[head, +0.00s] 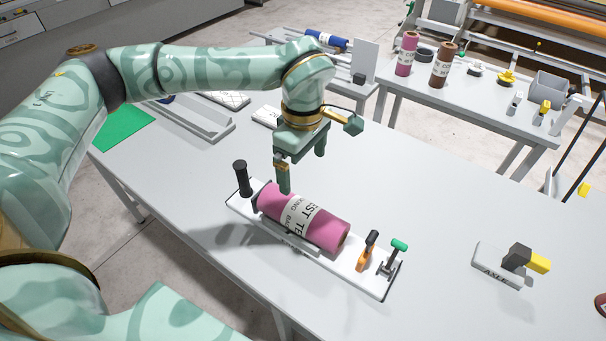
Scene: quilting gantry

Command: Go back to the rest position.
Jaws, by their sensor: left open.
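My left gripper (302,168) is open and empty, pointing down over the table. Its near finger overlaps the far side of a pink roll (327,231) in the picture; I cannot tell if they touch. The pink roll, with a white lettered label, lies on its side on a white fixture plate (376,288). My right gripper is not in view.
The plate carries a black post (241,178), an orange-and-black lever (367,251) and a green-topped clamp (398,246). A block marked AXLE (494,268) stands right. Upright rolls, one pink (406,54), one brown (443,66), stand on the far bench. The table between is clear.

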